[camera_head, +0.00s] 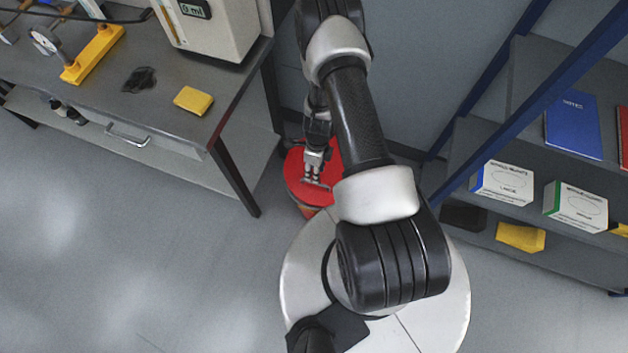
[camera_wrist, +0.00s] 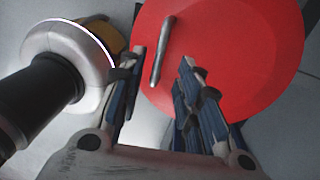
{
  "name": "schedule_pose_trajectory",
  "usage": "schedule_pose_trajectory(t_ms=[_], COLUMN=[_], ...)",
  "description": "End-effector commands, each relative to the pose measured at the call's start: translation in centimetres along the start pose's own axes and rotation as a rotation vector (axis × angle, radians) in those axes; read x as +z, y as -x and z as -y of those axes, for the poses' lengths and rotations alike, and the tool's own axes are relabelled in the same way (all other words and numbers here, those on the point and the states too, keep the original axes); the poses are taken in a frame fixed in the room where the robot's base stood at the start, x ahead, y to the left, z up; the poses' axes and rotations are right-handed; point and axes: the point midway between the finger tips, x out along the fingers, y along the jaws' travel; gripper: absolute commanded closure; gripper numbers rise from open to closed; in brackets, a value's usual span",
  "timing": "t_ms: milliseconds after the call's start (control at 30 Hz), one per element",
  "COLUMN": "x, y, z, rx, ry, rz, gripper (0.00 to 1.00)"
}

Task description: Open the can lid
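The can's round red lid (camera_head: 300,172) is on the floor side between the bench and my base, partly hidden by my arm. A little of the can's body (camera_head: 308,212) shows below its near edge. The lid also fills the upper right of the wrist view (camera_wrist: 240,60). A grey metal bar handle (camera_wrist: 162,52) runs across the lid. My gripper (camera_head: 315,178) is over the lid at the handle. In the wrist view my gripper (camera_wrist: 163,60) is open, with the handle between its fingertips in the picture. I cannot tell whether either finger touches it.
A grey workbench (camera_head: 165,115) stands left, bearing a yellow sponge (camera_head: 193,100), a dark cloth (camera_head: 140,79) and a machine (camera_head: 215,30). A shelf with blue posts (camera_head: 545,90) stands right, holding boxes (camera_head: 503,183). The floor (camera_head: 110,250) at lower left is clear.

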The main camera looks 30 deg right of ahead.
Motion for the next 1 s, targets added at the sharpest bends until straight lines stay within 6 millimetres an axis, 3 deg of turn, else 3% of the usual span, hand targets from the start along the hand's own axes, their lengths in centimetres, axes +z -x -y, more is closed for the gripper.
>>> schedule_pose_trajectory(t_ms=[33,100,300,700,1000], x=[0.0,0.0,0.0,0.1,0.0], y=[-1.5,-2.8,-5.1,-5.7,-5.7], z=[0.0,0.0,0.0,0.0,0.0], rx=[0.001,0.002,0.001,-0.001,0.0], ry=[0.0,0.001,0.001,0.001,0.001], rz=[-0.001,-0.001,0.0,0.0,0.0], gripper=[0.69,0.69,0.69,0.69,0.88])
